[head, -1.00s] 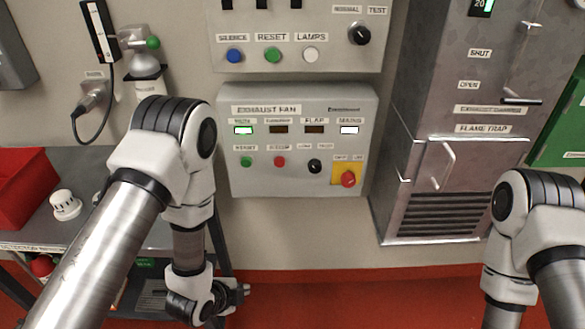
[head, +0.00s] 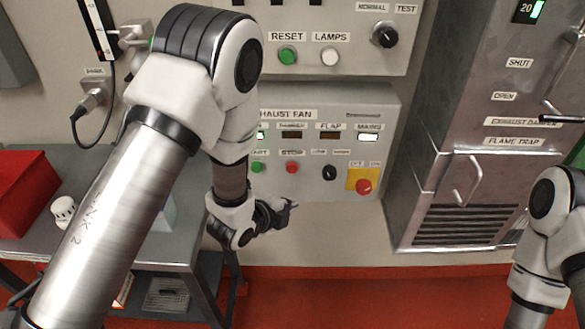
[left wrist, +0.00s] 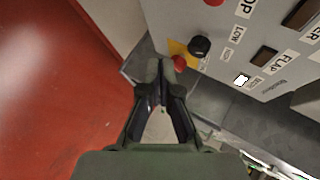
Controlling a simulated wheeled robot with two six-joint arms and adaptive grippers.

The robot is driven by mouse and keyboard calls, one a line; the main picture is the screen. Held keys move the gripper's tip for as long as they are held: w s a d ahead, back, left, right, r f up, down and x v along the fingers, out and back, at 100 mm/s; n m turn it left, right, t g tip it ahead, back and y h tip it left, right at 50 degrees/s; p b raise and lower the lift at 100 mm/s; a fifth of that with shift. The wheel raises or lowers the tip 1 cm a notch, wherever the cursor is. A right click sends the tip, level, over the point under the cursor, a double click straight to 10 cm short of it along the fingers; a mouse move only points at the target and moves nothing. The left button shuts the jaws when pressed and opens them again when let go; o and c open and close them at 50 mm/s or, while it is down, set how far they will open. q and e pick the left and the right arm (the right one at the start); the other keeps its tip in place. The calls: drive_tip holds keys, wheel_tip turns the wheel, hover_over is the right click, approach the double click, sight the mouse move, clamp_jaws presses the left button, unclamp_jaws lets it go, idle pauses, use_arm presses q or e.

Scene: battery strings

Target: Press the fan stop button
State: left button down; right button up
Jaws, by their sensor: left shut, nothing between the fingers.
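The exhaust fan panel (head: 300,190) is a grey box on the wall in the head view. Its stop button (head: 292,168) is small and red, under a STOP label, between a green start button (head: 257,168) and a black knob (head: 330,172). My left gripper (head: 291,205) is shut and empty, just below the stop button in the picture; I see no contact. In the left wrist view the shut fingertips (left wrist: 161,66) point toward the panel, and the stop button (left wrist: 213,2) is cut by the top edge. My right gripper is out of view.
A red rotary switch on a yellow plate (head: 364,186) sits right of the black knob. An upper panel (head: 345,70) is above. A steel flame trap cabinet (head: 440,190) stands at right. A grey bench (head: 140,262) with a red bin (head: 25,195) is at left.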

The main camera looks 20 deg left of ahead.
use_arm(q)
approach(295, 171)
drive_tip(key=w+d+f, duration=0.2)
drive_tip(key=w+f, duration=0.2)
drive_tip(key=shift+d+f, duration=0.15)
drive_tip(key=shift+d, duration=0.15)
idle(1.2)
drive_tip(key=shift+w+a, duration=0.1)
drive_tip(key=shift+w, duration=0.25)
drive_tip(key=shift+w+a, duration=0.2)
drive_tip(key=shift+w, duration=0.5)
idle(0.9)
drive_tip(key=shift+s, duration=0.15)
drive_tip(key=shift+s+d, duration=0.3)
drive_tip(key=shift+s, duration=0.65)
